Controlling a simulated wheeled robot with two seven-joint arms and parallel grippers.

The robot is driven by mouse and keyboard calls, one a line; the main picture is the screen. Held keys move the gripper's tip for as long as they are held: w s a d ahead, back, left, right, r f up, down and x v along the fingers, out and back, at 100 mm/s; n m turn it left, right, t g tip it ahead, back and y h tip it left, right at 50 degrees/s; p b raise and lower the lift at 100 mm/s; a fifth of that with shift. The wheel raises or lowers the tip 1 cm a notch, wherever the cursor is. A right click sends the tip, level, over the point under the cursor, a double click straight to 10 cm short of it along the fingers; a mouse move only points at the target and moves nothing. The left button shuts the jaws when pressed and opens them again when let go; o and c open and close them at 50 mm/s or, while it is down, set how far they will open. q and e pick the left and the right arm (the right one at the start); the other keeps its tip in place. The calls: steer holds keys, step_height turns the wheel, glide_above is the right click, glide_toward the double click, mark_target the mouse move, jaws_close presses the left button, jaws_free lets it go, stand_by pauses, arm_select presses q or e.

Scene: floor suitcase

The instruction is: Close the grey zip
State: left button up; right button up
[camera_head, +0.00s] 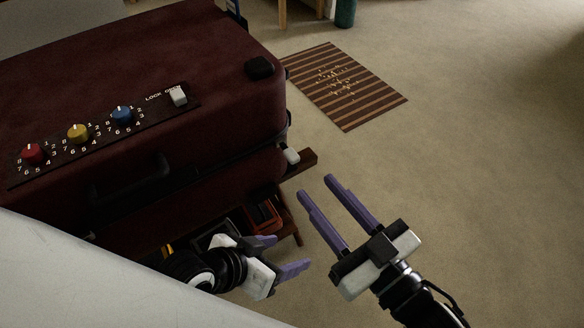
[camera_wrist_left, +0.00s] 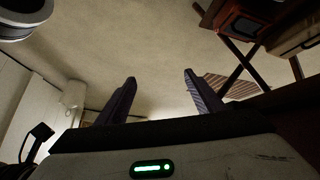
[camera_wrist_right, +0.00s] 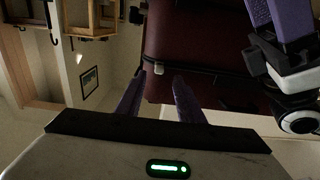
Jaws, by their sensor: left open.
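The maroon suitcase (camera_head: 210,60) lies with its side facing my grippers. A dark zip line runs around its side, and a small pale grey zip pull (camera_head: 291,156) sits at its right corner. The pull also shows in the right wrist view (camera_wrist_right: 158,68), roughly between the fingertips but beyond them. My right gripper (camera_head: 315,186) is open and empty, with its purple fingers pointing toward the pull, apart from it. My left gripper (camera_head: 292,251) is open and empty, lower and below the pull in the head view. It also shows at the right of the right wrist view.
A panel with red, yellow and blue knobs (camera_head: 122,114) and a white lock switch (camera_head: 179,96) is on the suitcase top. A wooden stand (camera_head: 303,163) is beneath it, with a red object (camera_head: 263,216) below. A striped mat (camera_head: 343,85) lies on open carpet.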

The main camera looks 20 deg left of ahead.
mark_target(292, 159)
steer(key=b+x, duration=0.2)
steer(key=x, duration=0.6)
steer(key=shift+w+a, duration=0.2)
arm_select(q)
steer(key=shift+w+d+r+h, duration=0.3)
steer(key=shift+d+r+h, duration=0.2)
steer(key=shift+d, duration=0.25)
arm_select(e)
steer(key=shift+w+a, duration=0.4)
steer(key=shift+a, duration=0.1)
jaws_close()
